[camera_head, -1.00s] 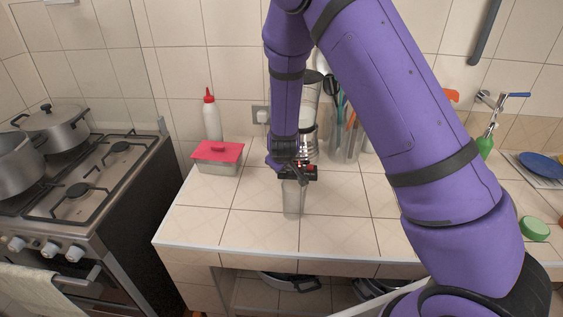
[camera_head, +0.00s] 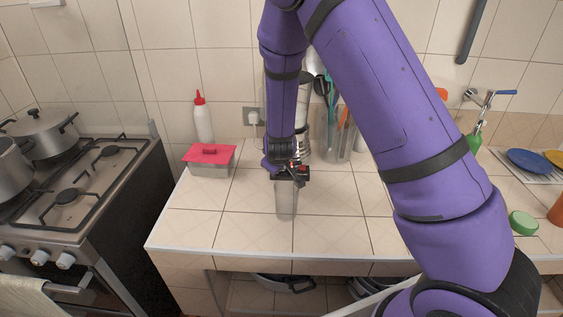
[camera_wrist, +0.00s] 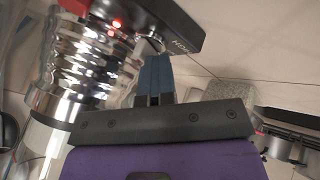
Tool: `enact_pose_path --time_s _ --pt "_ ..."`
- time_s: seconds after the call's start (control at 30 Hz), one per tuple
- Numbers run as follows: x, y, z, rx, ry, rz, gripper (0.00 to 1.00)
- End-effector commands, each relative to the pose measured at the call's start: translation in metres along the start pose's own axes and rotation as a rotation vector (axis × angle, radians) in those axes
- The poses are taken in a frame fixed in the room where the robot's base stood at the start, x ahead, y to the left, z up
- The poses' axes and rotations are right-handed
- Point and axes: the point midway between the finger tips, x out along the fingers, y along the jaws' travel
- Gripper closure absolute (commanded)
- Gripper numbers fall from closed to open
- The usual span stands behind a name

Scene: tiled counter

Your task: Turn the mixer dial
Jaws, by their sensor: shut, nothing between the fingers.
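The mixer (camera_wrist: 75,65) appears to be the shiny ribbed metal appliance close on the left of the wrist view. In the head view its metal side (camera_head: 308,120) shows just right of my forearm, which hides the rest. A black part (camera_wrist: 180,28) with light lettering and a red light crosses above my fingertips. A small metal-rimmed round piece, seemingly the dial (camera_wrist: 148,46), lies at the fingertips; I cannot tell whether they touch it. My gripper (camera_wrist: 154,58) is shut, with nothing visible between its blue fingers. In the head view my gripper (camera_head: 289,168) is beside the mixer, partly hidden.
A greyish translucent container (camera_head: 287,203) stands just in front of my gripper. A red-lidded box (camera_head: 208,160) and a white bottle (camera_head: 203,122) stand left. A utensil holder (camera_head: 338,140) is close behind on the right. The front left counter (camera_head: 220,225) is clear.

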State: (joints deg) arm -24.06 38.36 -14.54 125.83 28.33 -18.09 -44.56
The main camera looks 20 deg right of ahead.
Motion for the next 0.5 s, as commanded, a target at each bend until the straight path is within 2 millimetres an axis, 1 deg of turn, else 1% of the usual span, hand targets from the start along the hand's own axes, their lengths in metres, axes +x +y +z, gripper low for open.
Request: enact_pose_path --time_s 0.03,0.13,0.27,0.3,0.5 --pt "0.001 0.003 0.002 0.004 -0.005 0.005 1.00" --pt "0.003 0.001 -0.003 0.004 -0.005 0.006 1.00" --pt "0.005 -0.004 -0.014 0.003 -0.002 0.007 1.00" --pt "0.004 -0.002 -0.010 0.007 -0.004 0.006 1.00" --pt "0.001 -0.003 -0.005 -0.017 0.007 -0.008 1.00"
